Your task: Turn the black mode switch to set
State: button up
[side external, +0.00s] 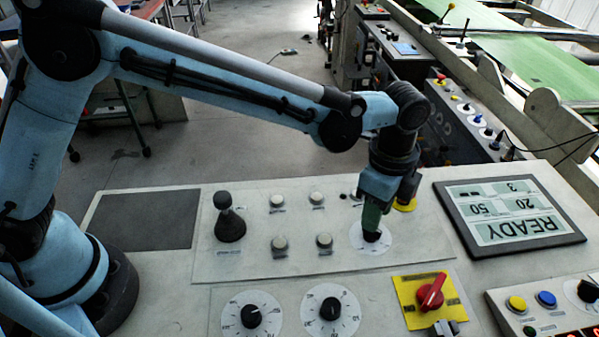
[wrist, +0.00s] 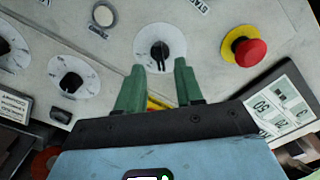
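The black mode switch (wrist: 160,51) is a dark knob on a round white dial, ahead of and between my fingertips in the wrist view. Its setting cannot be read. In the side external view, its white dial (side external: 356,242) shows around my fingertips, and the knob is mostly hidden. My gripper (side external: 372,234) points down over this dial with green fingers. In the wrist view my gripper (wrist: 159,68) is open, with a clear gap between the fingers. I cannot tell whether the fingers touch the knob.
A red emergency button on yellow (wrist: 249,52) is close by. A READY display (side external: 512,212) lies to the right. A black joystick (side external: 229,222) and several buttons stand left. Two numbered dials (side external: 251,317) and a red rotary switch (side external: 431,294) are in front.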

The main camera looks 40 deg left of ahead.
notch_tip(320, 180, up, 8)
jog(key=shift+r, duration=0.25)
jog(key=s+a+r+n+t+h, duration=0.1)
jog(key=a+r+n+t, duration=0.1)
jog(key=a+n, duration=0.45)
jog(key=s+a+r+n+t, duration=0.1)
jog(key=s+a+r+n, duration=0.15)
jog(key=a, duration=0.75)
jog(key=s+a+f+n+t, duration=0.2)
jog(key=s+a+n, duration=0.1)
jog(key=a, duration=0.3)
jog(key=s+a+f+n+t+y, duration=0.1)
jog(key=s+a+f+n+t, duration=0.1)
jog(key=s+a+n, duration=0.2)
jog(key=shift+a+n, duration=0.9)
jog(key=shift+a, duration=0.05)
jog(key=shift+f, duration=0.1)
